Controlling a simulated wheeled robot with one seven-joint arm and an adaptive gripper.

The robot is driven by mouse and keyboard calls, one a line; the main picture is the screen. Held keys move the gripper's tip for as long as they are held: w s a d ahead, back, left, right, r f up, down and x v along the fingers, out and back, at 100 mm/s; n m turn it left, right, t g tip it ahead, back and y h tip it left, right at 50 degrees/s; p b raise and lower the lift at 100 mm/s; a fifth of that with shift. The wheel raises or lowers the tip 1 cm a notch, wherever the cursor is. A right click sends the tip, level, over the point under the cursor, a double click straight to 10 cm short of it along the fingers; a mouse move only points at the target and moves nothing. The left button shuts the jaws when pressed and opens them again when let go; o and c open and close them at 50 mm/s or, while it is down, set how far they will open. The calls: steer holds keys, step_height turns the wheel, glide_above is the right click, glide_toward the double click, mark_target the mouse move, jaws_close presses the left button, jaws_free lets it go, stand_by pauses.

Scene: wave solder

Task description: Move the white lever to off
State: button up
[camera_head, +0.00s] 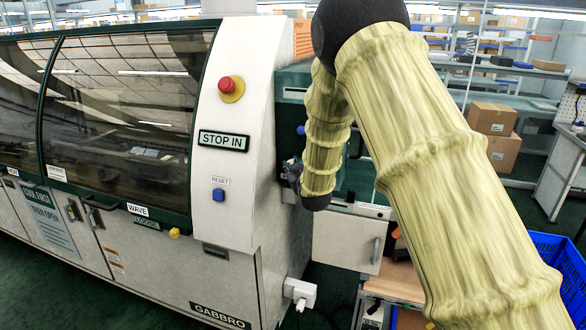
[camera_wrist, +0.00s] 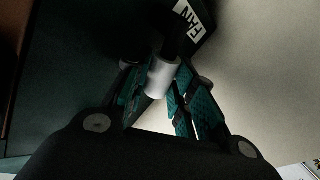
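The white lever (camera_wrist: 162,77) shows in the wrist view as a short white cylinder near the fingertips. It lies between the two teal-padded fingers of my gripper (camera_wrist: 163,85), which stand partly apart on either side of it. I cannot tell whether the pads touch it. The lever cannot be made out there.
The white machine (camera_head: 228,120) carries a red stop button (camera_head: 228,87) and a blue reset button (camera_head: 219,195). An open-looking panel door (camera_head: 345,240) hangs below my forearm. A blue crate (camera_head: 560,262) stands at right. Shelves with boxes (camera_head: 492,118) are behind.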

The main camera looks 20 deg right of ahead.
steer(key=o, duration=0.3)
steer(key=shift+o, duration=0.2)
steer(key=s+r, duration=0.1)
steer(key=s, duration=1.1)
steer(key=shift+r, duration=0.2)
steer(key=s+f+m+g, duration=0.1)
steer(key=s+f+g, duration=0.2)
steer(key=s+f, duration=0.6)
steer(key=s+f+m+g, duration=0.15)
steer(key=s+f, duration=0.25)
steer(key=f, duration=0.8)
steer(key=s+f+g, duration=0.4)
steer(key=s+f, duration=0.3)
steer(key=f, duration=0.4)
steer(key=s+f+g, duration=0.2)
steer(key=s+f, duration=0.3)
steer(key=s, duration=0.6)
steer(key=s+a+f+m+g, duration=0.1)
steer(key=s+f+g, duration=0.2)
steer(key=s, duration=0.8)
steer(key=s+f+m+g, duration=0.1)
steer(key=s+f+g, duration=0.2)
steer(key=s+f, duration=0.4)
steer(key=s, duration=0.4)
steer(key=shift+s+a, duration=0.15)
steer(key=shift+s, duration=0.15)
